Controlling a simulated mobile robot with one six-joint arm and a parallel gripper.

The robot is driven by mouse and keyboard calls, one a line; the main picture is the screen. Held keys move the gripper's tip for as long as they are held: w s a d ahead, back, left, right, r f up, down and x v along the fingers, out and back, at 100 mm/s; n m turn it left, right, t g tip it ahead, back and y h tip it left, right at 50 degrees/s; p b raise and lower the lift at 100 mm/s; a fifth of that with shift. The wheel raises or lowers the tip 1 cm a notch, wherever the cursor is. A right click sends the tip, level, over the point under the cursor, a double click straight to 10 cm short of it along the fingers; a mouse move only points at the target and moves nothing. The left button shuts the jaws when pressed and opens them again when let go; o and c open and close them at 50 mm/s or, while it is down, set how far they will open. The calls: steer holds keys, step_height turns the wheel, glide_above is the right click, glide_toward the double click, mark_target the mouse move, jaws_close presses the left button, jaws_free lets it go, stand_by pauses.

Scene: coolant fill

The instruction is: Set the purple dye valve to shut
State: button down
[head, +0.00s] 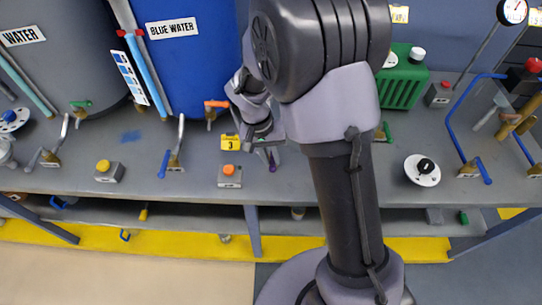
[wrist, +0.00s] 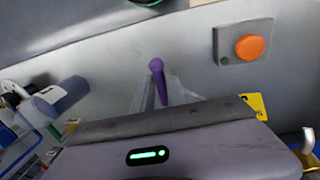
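The purple dye valve handle (wrist: 158,82) stands out in the middle of the wrist view, with its rounded end toward the top. My gripper (wrist: 160,88) has its pale grey fingers on both sides of the handle. Whether they touch it is unclear. In the head view a small purple piece of the valve (head: 272,168) shows just below my gripper (head: 264,148), on the grey bench. The valve's base is hidden by my gripper and arm.
A grey box with an orange button (wrist: 249,47) is close by on the right in the wrist view; it also shows in the head view (head: 229,172). A yellow tag marked 3 (head: 230,142) and an orange-handled valve (head: 214,106) are nearby. The blue water tank (head: 185,65) stands behind.

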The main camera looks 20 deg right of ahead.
steer(key=shift+d, duration=0.1)
steer(key=n, duration=0.2)
steer(key=d+n+p, duration=0.1)
steer(key=n, duration=0.1)
steer(key=n+t, duration=0.1)
steer(key=shift+s+d+r+n, duration=0.1)
steer(key=shift+s+d+n, duration=0.05)
steer(key=shift+d+n, duration=0.25)
steer(key=n+p, duration=0.1)
steer(key=d+n+p, duration=0.1)
steer(key=n, duration=0.1)
steer(key=n+t+p, duration=0.1)
steer(key=n, duration=0.1)
steer(key=shift+w+d+r+p, duration=0.1)
steer(key=shift+w+d+p, duration=0.15)
steer(key=shift+d+p, duration=0.1)
steer(key=n+p, duration=0.2)
steer(key=w+d+n+y+p, duration=0.1)
steer(key=n+p, duration=0.1)
steer(key=p, duration=0.1)
steer(key=n+p, duration=0.2)
steer(key=n, duration=0.1)
steer(key=shift+w+d+t+p, duration=0.25)
steer(key=shift+w+t+p, duration=0.05)
steer(key=shift+w+p, duration=0.1)
steer(key=shift+f, duration=0.2)
steer(key=c, duration=1.3)
jaws_free()
steer(key=shift+c, duration=0.2)
